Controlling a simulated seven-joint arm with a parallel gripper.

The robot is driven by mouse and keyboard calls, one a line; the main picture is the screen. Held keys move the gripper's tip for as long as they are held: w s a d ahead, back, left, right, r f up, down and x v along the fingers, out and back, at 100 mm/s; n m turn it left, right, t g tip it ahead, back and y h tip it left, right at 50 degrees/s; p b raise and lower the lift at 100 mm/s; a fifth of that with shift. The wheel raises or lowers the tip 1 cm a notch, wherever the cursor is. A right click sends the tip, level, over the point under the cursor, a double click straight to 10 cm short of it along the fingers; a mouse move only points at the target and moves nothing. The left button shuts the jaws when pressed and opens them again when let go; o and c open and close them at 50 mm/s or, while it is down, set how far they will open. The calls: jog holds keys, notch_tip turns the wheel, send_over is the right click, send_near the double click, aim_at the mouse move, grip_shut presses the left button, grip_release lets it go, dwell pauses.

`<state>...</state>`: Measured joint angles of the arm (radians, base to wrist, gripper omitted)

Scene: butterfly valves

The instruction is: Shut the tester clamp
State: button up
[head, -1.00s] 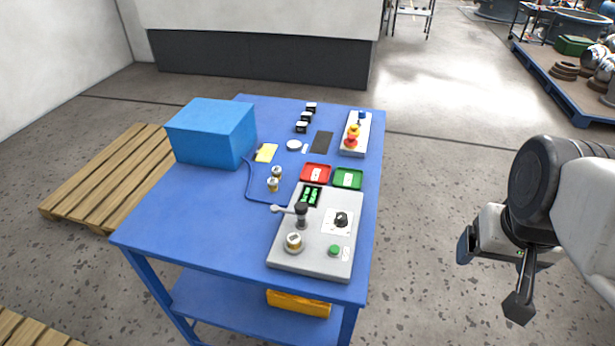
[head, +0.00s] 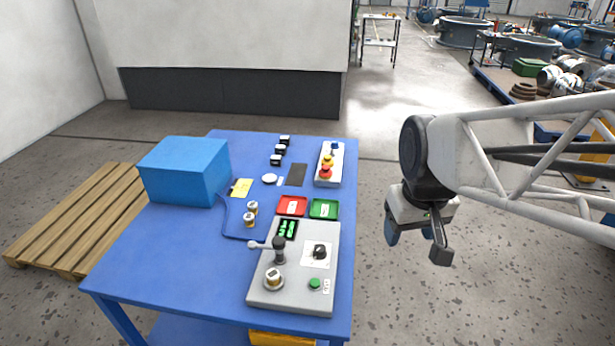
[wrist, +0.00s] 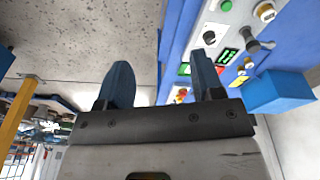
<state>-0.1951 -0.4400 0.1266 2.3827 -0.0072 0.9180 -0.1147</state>
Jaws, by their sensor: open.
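The tester is a grey panel (head: 256,292) at the table's near right corner. Its clamp (head: 279,250) is a dark post with a light lever reaching left to a ball end. A brass-and-white cylinder (head: 273,278) sits on the panel just in front of the post. My gripper (head: 411,234) is open and empty, off the table's right edge, well apart from the clamp. In the wrist view its two blue fingers (wrist: 161,68) stand apart, with the clamp post (wrist: 252,46) beyond the right finger. The clamp's jaw contact is too small to tell.
The panel also carries a black knob (head: 319,251), a green button (head: 314,283) and a lit green display (head: 288,229). Behind are a red tray (head: 291,206), a green tray (head: 323,208) and two loose cylinders (head: 250,214). A blue box (head: 185,170) stands at left.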

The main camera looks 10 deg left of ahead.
jog(key=w+a+f+n+g, duration=0.1)
jog(key=w+a+f+n, duration=0.1)
jog(key=w+a, duration=0.3)
jog(key=w+a+f+n, duration=0.2)
jog(key=w+a, duration=0.1)
jog(key=a, duration=0.5)
jog(key=n, duration=0.4)
send_over(278, 239)
jog(key=shift+g, duration=0.4)
notch_tip(278, 239, down, 6)
jog(key=shift+r, duration=0.25)
jog(key=shift+f, duration=0.15)
jog(key=shift+f, duration=3.75)
jog(key=shift+c, duration=0.2)
grip_shut()
